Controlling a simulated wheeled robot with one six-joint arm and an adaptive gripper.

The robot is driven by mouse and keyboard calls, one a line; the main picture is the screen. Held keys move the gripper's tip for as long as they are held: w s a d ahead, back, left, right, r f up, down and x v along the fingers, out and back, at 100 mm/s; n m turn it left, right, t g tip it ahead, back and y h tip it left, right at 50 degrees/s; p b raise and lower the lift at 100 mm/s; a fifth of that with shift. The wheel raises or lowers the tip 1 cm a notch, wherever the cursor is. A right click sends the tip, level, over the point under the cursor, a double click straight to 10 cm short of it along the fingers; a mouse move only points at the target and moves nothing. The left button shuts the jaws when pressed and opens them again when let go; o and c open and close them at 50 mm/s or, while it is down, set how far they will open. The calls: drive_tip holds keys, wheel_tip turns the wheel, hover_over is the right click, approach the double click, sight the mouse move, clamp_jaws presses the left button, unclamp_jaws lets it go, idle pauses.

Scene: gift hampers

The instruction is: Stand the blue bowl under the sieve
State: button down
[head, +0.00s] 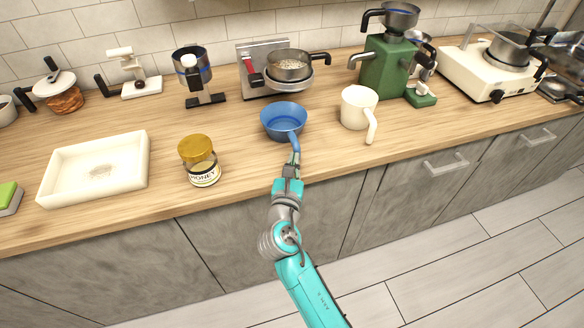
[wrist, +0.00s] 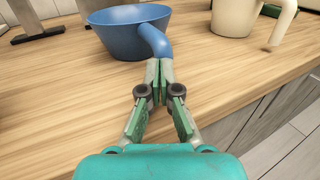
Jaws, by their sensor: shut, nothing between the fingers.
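The blue bowl (head: 281,124) stands upright on the wooden counter, its handle pointing toward me. In the wrist view the bowl (wrist: 122,35) is beyond my fingertips, with its curved handle closest. My gripper (head: 293,160) is shut and empty, its tips (wrist: 158,75) right at the handle's end; I cannot tell whether they touch it. What looks like the sieve (head: 290,66), a round metal pan with pale grains and a black handle, sits behind the bowl on a metal stand with a red lever (head: 250,74). The space under it is hard to make out.
A cream mug (head: 357,106) stands close right of the bowl, and a honey jar (head: 199,164) to its left. A green machine (head: 384,68) is at the back right. A white tray (head: 60,192) lies far left. The counter between bowl and stand is clear.

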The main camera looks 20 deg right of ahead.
drive_tip(key=shift+w, duration=0.1)
drive_tip(key=shift+x, duration=1.5)
drive_tip(key=v, duration=1.2)
